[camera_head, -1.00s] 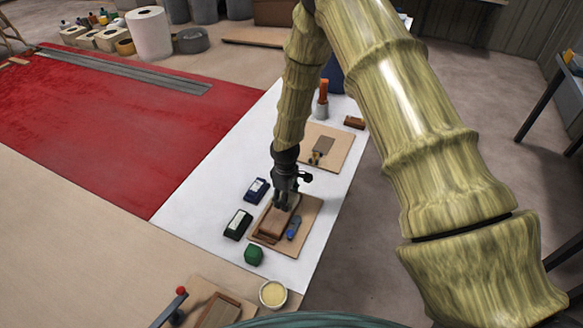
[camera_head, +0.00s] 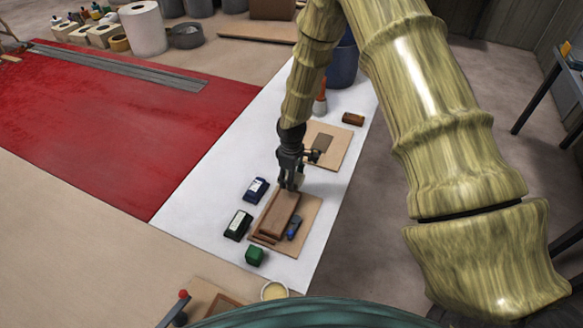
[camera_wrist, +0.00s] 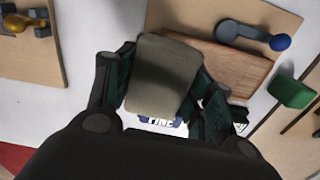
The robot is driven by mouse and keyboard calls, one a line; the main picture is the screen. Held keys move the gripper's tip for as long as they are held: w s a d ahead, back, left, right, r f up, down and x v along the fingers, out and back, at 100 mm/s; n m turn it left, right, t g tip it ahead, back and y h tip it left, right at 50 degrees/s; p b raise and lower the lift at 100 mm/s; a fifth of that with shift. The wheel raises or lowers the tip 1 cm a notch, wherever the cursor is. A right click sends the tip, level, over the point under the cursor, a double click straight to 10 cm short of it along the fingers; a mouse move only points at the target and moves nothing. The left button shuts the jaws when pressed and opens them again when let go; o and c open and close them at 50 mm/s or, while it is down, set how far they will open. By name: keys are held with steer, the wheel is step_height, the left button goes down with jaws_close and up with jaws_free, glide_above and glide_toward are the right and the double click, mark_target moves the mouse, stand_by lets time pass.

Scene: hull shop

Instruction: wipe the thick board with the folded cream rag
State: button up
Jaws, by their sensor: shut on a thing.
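My gripper (camera_head: 290,184) is shut on the folded cream rag (camera_wrist: 163,75), which shows as a greyish-beige pad between the fingers in the wrist view. The thick brown board (camera_head: 281,213) lies on a tan panel (camera_head: 305,232) on the white table. My gripper is at its far end in the head view. In the wrist view the rag overlaps the board's left end (camera_wrist: 228,66); I cannot tell whether they touch.
A blue-handled tool (camera_head: 293,229) lies right of the board. A green block (camera_head: 254,256) and two dark labelled boxes (camera_head: 237,225) (camera_head: 256,190) stand close by. Another tan panel (camera_head: 338,150) lies beyond my gripper. White surface (camera_head: 203,196) is free to the left.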

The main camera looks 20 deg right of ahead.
steer(key=shift+w+r+p, duration=0.1)
steer(key=shift+r+p, duration=0.3)
steer(key=shift+r, duration=0.5)
steer(key=shift+r+p, duration=0.4)
steer(key=shift+r, duration=0.45)
steer(key=shift+f, duration=0.1)
